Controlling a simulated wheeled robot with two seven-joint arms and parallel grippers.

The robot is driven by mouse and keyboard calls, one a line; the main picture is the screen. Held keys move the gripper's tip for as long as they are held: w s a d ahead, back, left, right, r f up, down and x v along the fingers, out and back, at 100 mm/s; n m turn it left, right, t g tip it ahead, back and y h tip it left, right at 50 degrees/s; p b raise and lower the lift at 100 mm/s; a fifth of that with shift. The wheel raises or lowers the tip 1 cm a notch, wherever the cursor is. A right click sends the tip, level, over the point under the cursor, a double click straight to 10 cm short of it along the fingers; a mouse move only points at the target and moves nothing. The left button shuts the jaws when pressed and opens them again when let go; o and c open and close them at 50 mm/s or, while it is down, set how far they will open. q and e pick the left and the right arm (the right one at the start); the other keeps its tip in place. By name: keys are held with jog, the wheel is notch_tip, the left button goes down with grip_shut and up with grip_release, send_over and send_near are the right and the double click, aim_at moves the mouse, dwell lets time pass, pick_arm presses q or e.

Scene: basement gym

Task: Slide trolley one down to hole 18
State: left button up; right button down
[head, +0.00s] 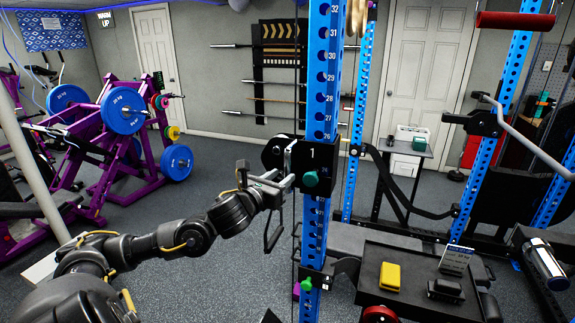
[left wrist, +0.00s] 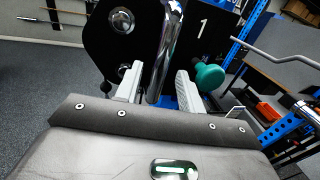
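Trolley one (head: 296,155), a black carriage marked 1, sits on the blue numbered upright (head: 321,75) just below number 26. Its green knob (head: 311,180) faces the front and also shows in the left wrist view (left wrist: 209,77). A chrome handle bar (left wrist: 166,55) stands out from the trolley's black plate (left wrist: 125,35). My left gripper (head: 285,180) is at the trolley's front left. In the left wrist view its two grey fingers (left wrist: 159,85) are apart, one on each side of the bar, with a gap at the left finger. Number 18 is not clearly legible. My right gripper is not in view.
Lower on the same upright is another black bracket with a green knob (head: 306,284). A black tray (head: 410,260) with a yellow block (head: 390,276) stands to its right. A purple weight machine (head: 110,150) stands at the left. Open floor (head: 215,165) lies behind my left arm.

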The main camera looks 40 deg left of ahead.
aim_at(286, 174)
pick_arm(q)
jog(key=shift+w+a+p, duration=0.2)
jog(key=shift+w+p, duration=0.55)
jog(key=shift+w, duration=1.3)
jog(key=shift+c, duration=0.2)
grip_shut()
